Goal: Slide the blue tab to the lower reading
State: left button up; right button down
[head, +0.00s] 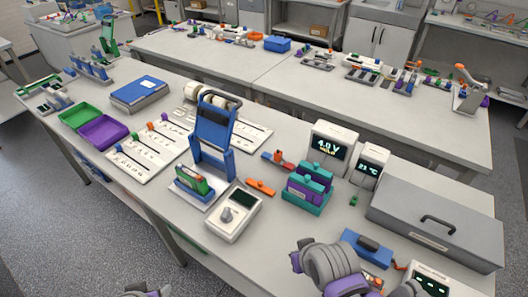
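A white slider panel (150,168) lies on the near bench, left of the middle. The scale markings are too small to read. A white meter (331,147) shows 4.0 V, and a smaller one (368,168) seems to show 41 °C. Parts of my arms show at the bottom edge, well away from the panel. The fingers of neither gripper can be made out.
A blue upright frame (213,135) stands right of the panel and a green-and-red block sits before it. Purple (103,132) and green (80,116) trays lie to the left. A white dial box (233,214), purple-teal block (308,190) and grey case (437,222) stand rightward.

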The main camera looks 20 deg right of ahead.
aim_at(118, 146)
jog(key=i+j+u, duration=0.1)
jog(key=j, duration=0.2)
jog(key=i+j+u, duration=0.15)
jog(key=j, duration=0.2)
jog(key=i+j+u, duration=0.1)
jog(key=j, duration=0.2)
jog(key=i+j+z, duration=0.1)
jog(key=i, duration=0.35)
jog(key=i+j+z, duration=0.1)
jog(key=i+j, duration=0.2)
jog(key=i, duration=0.15)
